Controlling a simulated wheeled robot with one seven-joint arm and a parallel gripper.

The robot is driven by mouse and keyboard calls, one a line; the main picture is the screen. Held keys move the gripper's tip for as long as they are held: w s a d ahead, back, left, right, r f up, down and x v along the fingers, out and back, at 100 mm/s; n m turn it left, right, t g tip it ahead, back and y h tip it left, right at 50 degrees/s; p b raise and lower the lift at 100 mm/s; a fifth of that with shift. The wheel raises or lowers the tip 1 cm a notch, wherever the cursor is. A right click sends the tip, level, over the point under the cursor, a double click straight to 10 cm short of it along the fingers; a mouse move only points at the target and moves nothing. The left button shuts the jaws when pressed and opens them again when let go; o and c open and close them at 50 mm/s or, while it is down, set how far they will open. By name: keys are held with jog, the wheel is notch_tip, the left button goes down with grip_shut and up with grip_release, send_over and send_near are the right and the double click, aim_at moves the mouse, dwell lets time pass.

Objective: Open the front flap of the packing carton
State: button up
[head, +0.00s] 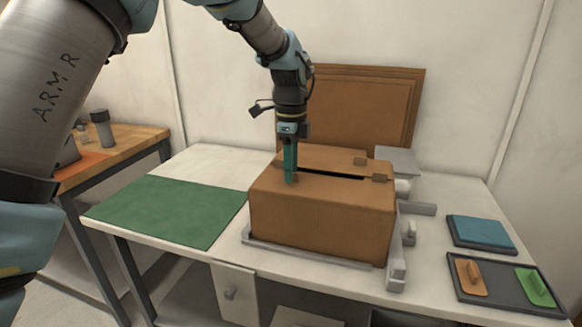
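The brown packing carton (320,225) stands on the white table. Its top has a front flap (325,187) and a back flap (310,158), with a dark narrow gap between them. Both flaps look nearly flat. A small brown tab (379,177) stands on the front flap near its right end, and another tab (360,160) is on the back flap. My gripper (291,178) points straight down at the left part of the carton top, its teal fingertips at or just above the front flap near the gap. The fingers overlap in this view, so their opening and contact are unclear.
A green mat (170,212) lies empty at left. Grey rails (315,255) edge the carton's front and right side. Brown boards (365,105) lean behind it. At right are a blue pad (481,232) and a dark tray (500,290) with orange and green pieces.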

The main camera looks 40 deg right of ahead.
jog(key=shift+c, duration=0.2)
grip_shut()
dwell(1.1)
